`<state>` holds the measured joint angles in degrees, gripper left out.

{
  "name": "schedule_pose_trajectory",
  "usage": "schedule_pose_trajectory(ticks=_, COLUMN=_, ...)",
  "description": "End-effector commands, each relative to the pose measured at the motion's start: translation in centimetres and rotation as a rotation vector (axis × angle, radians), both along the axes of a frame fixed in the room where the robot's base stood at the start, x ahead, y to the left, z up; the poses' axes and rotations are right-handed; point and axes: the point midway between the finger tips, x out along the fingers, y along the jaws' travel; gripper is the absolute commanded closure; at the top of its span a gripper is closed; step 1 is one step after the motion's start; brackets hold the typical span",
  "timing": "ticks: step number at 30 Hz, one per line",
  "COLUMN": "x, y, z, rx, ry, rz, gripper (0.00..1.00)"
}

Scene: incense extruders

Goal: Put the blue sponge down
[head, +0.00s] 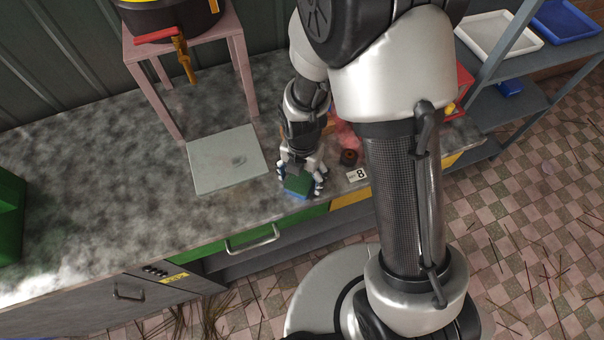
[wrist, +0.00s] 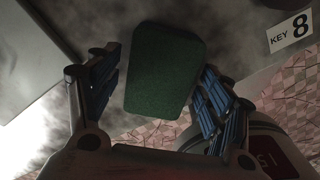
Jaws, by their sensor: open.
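The blue sponge (head: 298,185) has a green top face and blue sides. It rests on the grey stone counter (head: 150,215) close to the front edge, in the head view. In the wrist view its green face (wrist: 163,70) lies between my two fingers. My gripper (head: 301,176) points down over the sponge, with a finger on either side. In the wrist view my gripper (wrist: 160,95) is open, with a gap on the left of the sponge; on the right the finger is close to it, and I cannot tell whether they touch.
A flat grey plate (head: 225,160) lies left of my gripper. A "KEY 8" label (head: 356,175) and a small brown round object (head: 348,157) are to the right. A pink stand (head: 185,45) is behind. The counter's left middle is clear.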

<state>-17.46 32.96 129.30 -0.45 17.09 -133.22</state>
Motion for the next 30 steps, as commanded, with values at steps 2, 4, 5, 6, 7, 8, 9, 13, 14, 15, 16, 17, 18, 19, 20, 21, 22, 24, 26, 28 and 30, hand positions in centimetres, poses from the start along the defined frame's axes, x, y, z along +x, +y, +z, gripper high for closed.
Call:
schedule_pose_trajectory(ticks=2, x=0.0, y=0.0, z=0.0, rx=0.0, ry=0.0, rz=0.0, gripper=0.27)
schedule_pose_trajectory(ticks=4, x=0.0, y=0.0, z=0.0, rx=0.0, ry=0.0, rz=0.0, gripper=0.27)
schedule_pose_trajectory(ticks=5, x=0.0, y=0.0, z=0.1, rx=0.0, ry=0.0, rz=0.0, gripper=0.27)
schedule_pose_trajectory(ticks=6, x=0.0, y=0.0, z=0.2, rx=0.0, ry=0.0, rz=0.0, gripper=0.27)
schedule_pose_trajectory(ticks=7, x=0.0, y=0.0, z=0.4, rx=0.0, ry=0.0, rz=0.0, gripper=0.27)
schedule_pose_trajectory(ticks=8, x=0.0, y=0.0, z=0.6, rx=0.001, ry=0.0, rz=0.0, gripper=0.27)
schedule_pose_trajectory(ticks=9, x=0.1, y=0.0, z=1.1, rx=0.001, ry=-0.003, rz=0.0, gripper=0.27)
schedule_pose_trajectory(ticks=13, x=0.1, y=0.0, z=3.6, rx=0.002, ry=-0.005, rz=0.0, gripper=0.27)
schedule_pose_trajectory(ticks=14, x=0.1, y=0.0, z=4.3, rx=0.002, ry=-0.005, rz=0.0, gripper=0.27)
schedule_pose_trajectory(ticks=15, x=0.1, y=0.0, z=5.3, rx=0.002, ry=-0.005, rz=0.0, gripper=0.27)
schedule_pose_trajectory(ticks=16, x=0.1, y=0.0, z=6.0, rx=0.002, ry=-0.005, rz=0.0, gripper=0.27)
schedule_pose_trajectory(ticks=17, x=0.1, y=0.0, z=6.6, rx=0.002, ry=-0.005, rz=0.0, gripper=0.27)
schedule_pose_trajectory(ticks=18, x=0.0, y=0.0, z=7.5, rx=0.002, ry=-0.005, rz=0.0, gripper=0.27)
schedule_pose_trajectory(ticks=19, x=0.0, y=0.0, z=8.1, rx=0.001, ry=-0.004, rz=0.0, gripper=0.27)
schedule_pose_trajectory(ticks=20, x=0.0, y=0.0, z=8.7, rx=0.001, ry=-0.004, rz=0.0, gripper=0.27)
schedule_pose_trajectory(ticks=21, x=0.0, y=0.0, z=9.5, rx=0.001, ry=-0.004, rz=0.0, gripper=0.27)
schedule_pose_trajectory(ticks=22, x=0.0, y=0.0, z=9.9, rx=0.001, ry=-0.004, rz=0.0, gripper=0.27)
schedule_pose_trajectory(ticks=24, x=-0.1, y=0.0, z=10.9, rx=0.001, ry=-0.003, rz=0.0, gripper=0.27)
schedule_pose_trajectory(ticks=26, x=-0.1, y=0.0, z=11.5, rx=0.001, ry=-0.003, rz=0.0, gripper=0.27)
schedule_pose_trajectory(ticks=28, x=-0.1, y=0.0, z=12.0, rx=0.0, ry=-0.001, rz=0.0, gripper=0.27)
schedule_pose_trajectory(ticks=30, x=-0.1, y=0.0, z=12.3, rx=0.0, ry=0.0, rz=0.0, gripper=0.27)
